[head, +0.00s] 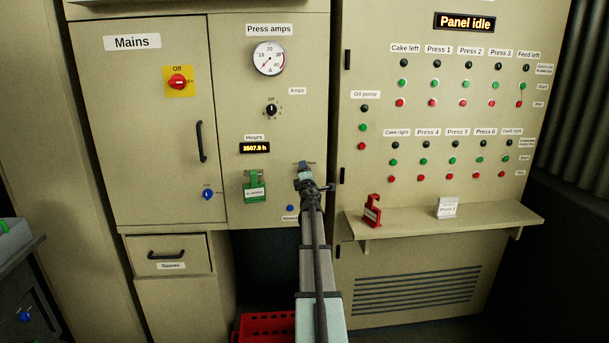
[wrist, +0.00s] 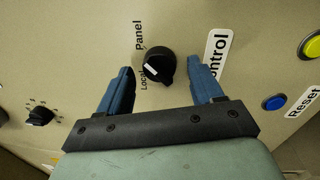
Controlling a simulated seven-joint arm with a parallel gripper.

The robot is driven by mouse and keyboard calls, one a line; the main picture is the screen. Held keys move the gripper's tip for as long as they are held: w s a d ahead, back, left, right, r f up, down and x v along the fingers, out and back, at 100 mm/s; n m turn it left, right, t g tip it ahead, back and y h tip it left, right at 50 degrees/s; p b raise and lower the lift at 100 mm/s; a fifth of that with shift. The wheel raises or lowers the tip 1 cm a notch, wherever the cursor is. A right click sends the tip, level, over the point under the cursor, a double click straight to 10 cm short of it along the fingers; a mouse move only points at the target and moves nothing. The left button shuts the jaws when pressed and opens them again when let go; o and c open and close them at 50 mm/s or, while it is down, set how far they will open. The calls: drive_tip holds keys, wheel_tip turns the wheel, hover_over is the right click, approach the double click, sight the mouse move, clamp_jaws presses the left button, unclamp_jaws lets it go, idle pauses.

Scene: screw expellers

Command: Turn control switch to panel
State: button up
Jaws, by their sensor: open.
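The control switch is a round black knob (wrist: 159,66) with a white pointer mark, seen in the wrist view on the beige panel. Its pointer appears turned to the Local side, and the Panel label (wrist: 139,35) is farther up. My gripper (wrist: 160,74) is open, with one blue finger on each side of the knob and a visible gap to both. I cannot tell how deep the fingertips reach along the knob. In the head view my gripper (head: 304,172) is at the cabinet's lower right and hides most of the switch.
A blue Reset button (wrist: 274,103) and a yellow button (wrist: 313,44) sit right of the switch. Another selector knob (wrist: 40,116) is at the left. A shelf (head: 490,217) juts out on the right, with a red lockout piece (head: 373,211).

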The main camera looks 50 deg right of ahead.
drive_tip(key=v, duration=1.3)
drive_tip(key=shift+s+a, duration=0.2)
drive_tip(key=shift+f, duration=0.1)
